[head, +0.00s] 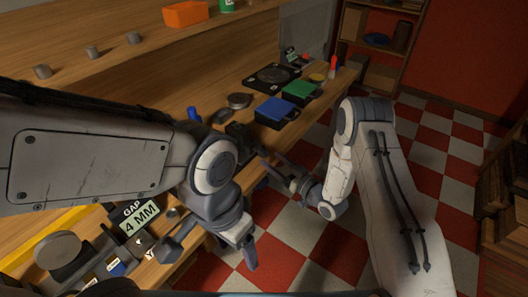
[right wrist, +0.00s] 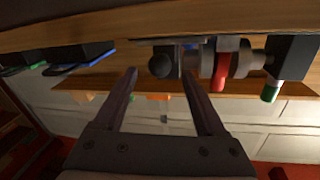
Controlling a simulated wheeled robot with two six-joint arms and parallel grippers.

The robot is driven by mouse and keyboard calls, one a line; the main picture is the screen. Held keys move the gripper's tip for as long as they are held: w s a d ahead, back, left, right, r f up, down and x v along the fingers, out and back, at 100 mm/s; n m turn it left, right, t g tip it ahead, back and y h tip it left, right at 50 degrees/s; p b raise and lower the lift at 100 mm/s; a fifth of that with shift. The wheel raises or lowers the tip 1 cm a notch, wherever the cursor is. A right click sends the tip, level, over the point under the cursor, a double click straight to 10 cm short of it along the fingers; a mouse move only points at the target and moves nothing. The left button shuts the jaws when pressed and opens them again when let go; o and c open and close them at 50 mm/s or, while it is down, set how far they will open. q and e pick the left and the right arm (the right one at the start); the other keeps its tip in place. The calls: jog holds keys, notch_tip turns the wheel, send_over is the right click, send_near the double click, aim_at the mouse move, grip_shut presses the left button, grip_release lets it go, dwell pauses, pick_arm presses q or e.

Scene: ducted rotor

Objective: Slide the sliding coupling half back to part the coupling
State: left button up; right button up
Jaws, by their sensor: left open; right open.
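I cannot tell which disc is the sliding coupling half. A dark round-ended part (right wrist: 163,66) is left of the ring. My right gripper (right wrist: 158,74) is open and empty, its fingertips just short of that dark part and left of the ring. In the head view my right gripper (head: 275,170) is off the bench front. My left gripper (head: 246,250) is open, low over the floor beside the bench. My left arm hides part of the bench.
A "GAP 4 MM" sign (head: 138,217) and a grey round part (head: 58,250) are on the near bench. Blue (head: 277,111) and green (head: 300,91) trays and a dark square unit (head: 272,76) are farther along. A green-tipped handle (right wrist: 269,92) is right of the ring. The checkered floor (head: 305,245) is clear.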

aim_at(263, 153)
jog(key=shift+p+x, duration=0.35)
jog(key=shift+x, duration=2.4)
grip_shut()
